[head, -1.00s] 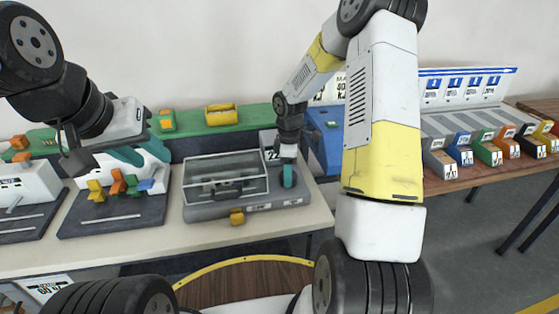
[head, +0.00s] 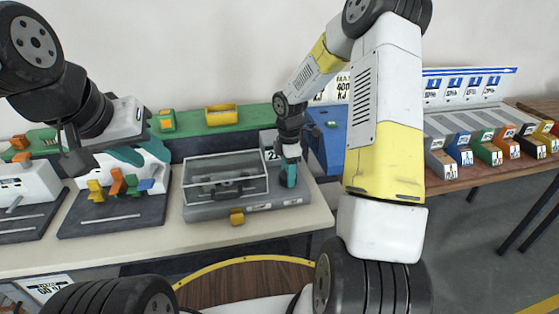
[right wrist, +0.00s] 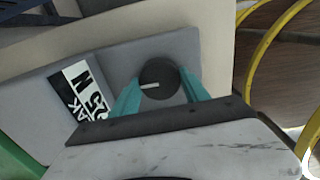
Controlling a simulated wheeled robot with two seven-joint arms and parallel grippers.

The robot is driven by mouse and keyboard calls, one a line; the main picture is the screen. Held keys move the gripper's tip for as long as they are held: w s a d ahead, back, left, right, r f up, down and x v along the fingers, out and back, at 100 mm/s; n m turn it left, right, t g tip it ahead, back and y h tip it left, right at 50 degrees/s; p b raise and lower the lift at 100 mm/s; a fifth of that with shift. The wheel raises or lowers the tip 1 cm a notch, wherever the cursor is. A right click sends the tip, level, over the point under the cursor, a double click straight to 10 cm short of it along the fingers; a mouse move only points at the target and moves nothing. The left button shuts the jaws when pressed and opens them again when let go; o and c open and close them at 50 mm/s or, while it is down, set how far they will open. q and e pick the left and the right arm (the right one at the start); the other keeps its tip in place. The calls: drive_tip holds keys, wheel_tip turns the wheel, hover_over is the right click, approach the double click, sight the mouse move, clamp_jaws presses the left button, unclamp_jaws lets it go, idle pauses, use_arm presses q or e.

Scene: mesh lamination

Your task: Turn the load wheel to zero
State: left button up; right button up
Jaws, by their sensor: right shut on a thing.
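The load wheel (right wrist: 158,80) is a dark round knob with a white pointer line, on a grey panel in the right wrist view. My right gripper (right wrist: 160,92) has its two teal fingers shut on the wheel's sides. The pointer lies nearly level in that view. In the head view my right gripper (head: 288,174) is at the right end of the grey machine (head: 212,211) with the clear cover, and it hides the wheel there.
A black-and-white label (right wrist: 82,91) is beside the wheel. A yellow-orange block (head: 237,217) is at the machine's front. Coloured levers (head: 117,184) stand on a fixture to the left. A blue box (head: 330,140) stands close to the right of my right gripper.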

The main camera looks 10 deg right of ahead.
drive_tip(key=o, duration=1.4)
drive_tip(key=shift+c, duration=0.2)
drive_tip(key=shift+r, duration=3.9)
drive_tip(key=shift+r, duration=0.2)
drive_tip(key=s+a+r+m+t+y, duration=0.1)
drive_tip(key=s+r+m+t, duration=0.2)
drive_tip(key=s+r+m, duration=0.6)
drive_tip(key=s+a+r+m+t+y, duration=0.1)
drive_tip(key=s+r+m+t, duration=0.2)
drive_tip(key=s+r+m, duration=0.6)
drive_tip(key=s+r, duration=0.2)
drive_tip(key=s, duration=0.4)
drive_tip(key=shift+s, duration=0.2)
